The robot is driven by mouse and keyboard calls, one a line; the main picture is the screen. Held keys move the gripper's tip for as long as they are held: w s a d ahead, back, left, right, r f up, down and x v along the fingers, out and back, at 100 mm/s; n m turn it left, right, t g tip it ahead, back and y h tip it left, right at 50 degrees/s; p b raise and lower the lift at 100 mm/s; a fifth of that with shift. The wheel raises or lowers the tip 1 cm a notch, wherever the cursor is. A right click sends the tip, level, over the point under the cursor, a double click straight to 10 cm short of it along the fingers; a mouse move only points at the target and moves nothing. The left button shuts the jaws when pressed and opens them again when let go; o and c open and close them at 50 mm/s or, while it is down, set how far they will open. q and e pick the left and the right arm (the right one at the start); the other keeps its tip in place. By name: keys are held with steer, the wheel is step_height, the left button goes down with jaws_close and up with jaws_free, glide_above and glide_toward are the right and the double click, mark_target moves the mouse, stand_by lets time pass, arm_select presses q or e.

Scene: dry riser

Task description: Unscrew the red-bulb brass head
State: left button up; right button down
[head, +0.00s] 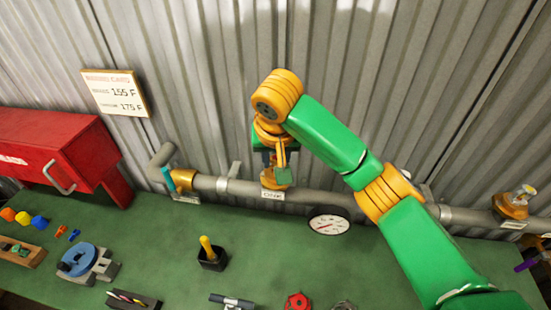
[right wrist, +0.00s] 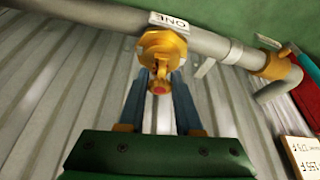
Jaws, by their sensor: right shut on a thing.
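The red-bulb brass head (right wrist: 162,48) is mounted on the grey pipe beside a tag marked ONE. In the right wrist view its red tip (right wrist: 158,88) points toward my palm. My right gripper (right wrist: 160,76) has a dark finger on each side of the head and is shut on it. In the head view my right gripper (head: 275,170) is at the pipe against the wall. It hides most of the head, and only some brass (head: 268,181) shows below it. My left gripper is not in view.
The grey pipe (head: 330,198) runs along the corrugated wall above the green bench (head: 165,235). A gauge (head: 329,224) stands right of the head. Another brass fitting (head: 510,207) is at far right. A red box (head: 60,140) and a temperature card (head: 116,93) are at left.

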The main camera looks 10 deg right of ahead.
steer(key=n+y, duration=0.1)
steer(key=n, duration=0.2)
steer(key=shift+d, duration=0.1)
steer(key=n+y, duration=0.1)
steer(key=n, duration=0.1)
steer(key=shift+n, duration=0.3)
steer(key=shift+n+g+y, duration=0.3)
steer(key=shift+n+y, duration=0.2)
steer(key=shift+n, duration=0.5)
steer(key=n+g+y, duration=0.1)
steer(key=n, duration=0.5)
steer(key=n+g+y, duration=0.1)
steer(key=n, duration=0.2)
steer(key=shift+n+g, duration=0.3)
steer(key=c, duration=0.5)
jaws_free()
